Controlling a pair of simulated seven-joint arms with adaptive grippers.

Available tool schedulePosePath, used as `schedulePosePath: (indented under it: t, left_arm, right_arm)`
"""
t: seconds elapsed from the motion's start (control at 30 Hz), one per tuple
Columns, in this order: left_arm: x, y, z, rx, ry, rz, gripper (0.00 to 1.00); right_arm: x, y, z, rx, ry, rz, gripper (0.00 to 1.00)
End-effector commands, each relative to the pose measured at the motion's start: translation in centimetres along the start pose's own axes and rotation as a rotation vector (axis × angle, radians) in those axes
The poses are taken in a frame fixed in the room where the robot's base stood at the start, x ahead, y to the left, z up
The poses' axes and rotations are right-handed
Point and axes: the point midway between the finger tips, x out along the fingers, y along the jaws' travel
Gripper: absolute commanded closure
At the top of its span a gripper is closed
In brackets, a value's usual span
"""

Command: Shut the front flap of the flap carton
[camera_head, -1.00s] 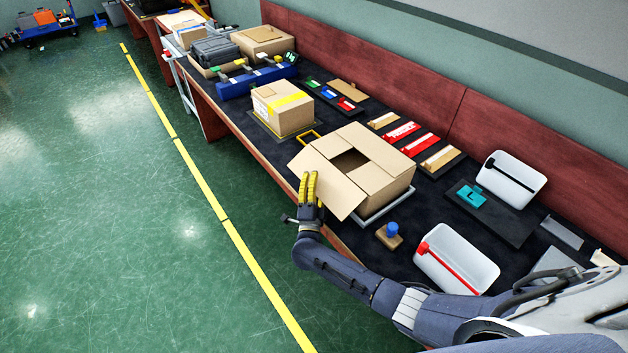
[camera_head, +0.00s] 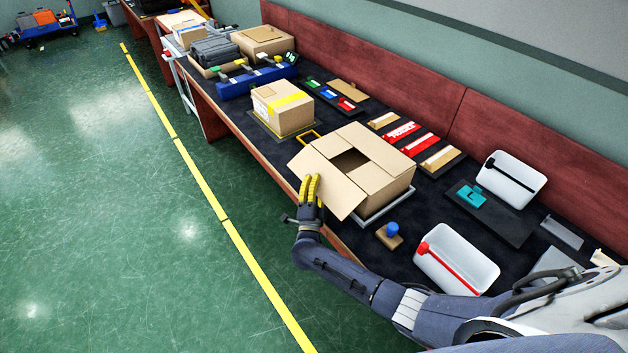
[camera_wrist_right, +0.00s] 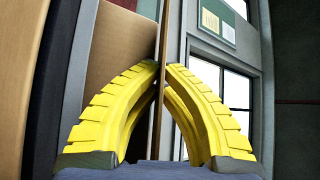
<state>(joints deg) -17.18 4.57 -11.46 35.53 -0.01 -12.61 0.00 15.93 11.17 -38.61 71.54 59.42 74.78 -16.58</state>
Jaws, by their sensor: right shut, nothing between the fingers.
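The flap carton (camera_head: 378,180) is a brown cardboard box on the bench, with a dark opening in its top. Its front flap (camera_head: 333,188) hangs outward and slopes down over the bench's front edge. My right gripper (camera_head: 311,182) is at that flap's outer side, yellow fingers pointing up. In the right wrist view the yellow fingertips (camera_wrist_right: 160,66) come together, with the thin edge of a cardboard panel (camera_wrist_right: 158,112) running upright behind them. Nothing is held between them. I cannot tell whether they touch the flap. My left gripper is not in view.
A taped carton (camera_head: 283,107) stands farther along the bench. A blue-knobbed stamp (camera_head: 391,234) and a white bin with a red strip (camera_head: 458,259) lie to the right. Open green floor (camera_head: 150,230) is at left.

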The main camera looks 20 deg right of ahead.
Motion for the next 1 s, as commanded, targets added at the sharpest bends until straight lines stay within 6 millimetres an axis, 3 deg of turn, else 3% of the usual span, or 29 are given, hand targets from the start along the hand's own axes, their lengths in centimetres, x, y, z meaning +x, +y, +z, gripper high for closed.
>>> schedulePosePath:
  t: [1.0]
  left_arm:
    - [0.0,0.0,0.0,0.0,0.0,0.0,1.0]
  right_arm:
    - [0.9,-4.3,-0.9,0.409,0.001,0.406,1.0]
